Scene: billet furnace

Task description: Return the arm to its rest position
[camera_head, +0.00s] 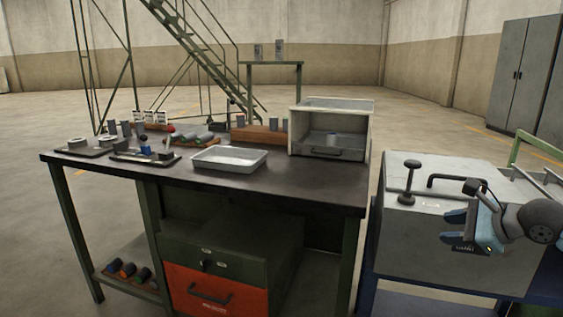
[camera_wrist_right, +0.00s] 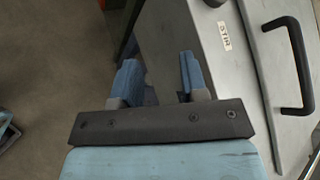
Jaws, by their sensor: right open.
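I cannot tell the exact gap between fingers and cabinet. My left gripper is in neither view.
A dark workbench (camera_head: 300,186) holds a pale tray (camera_head: 229,158), an open-fronted box (camera_head: 332,128) with a small grey cylinder inside, and several small parts at the left. A red drawer (camera_head: 211,291) is below. Open floor lies left of the bench.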

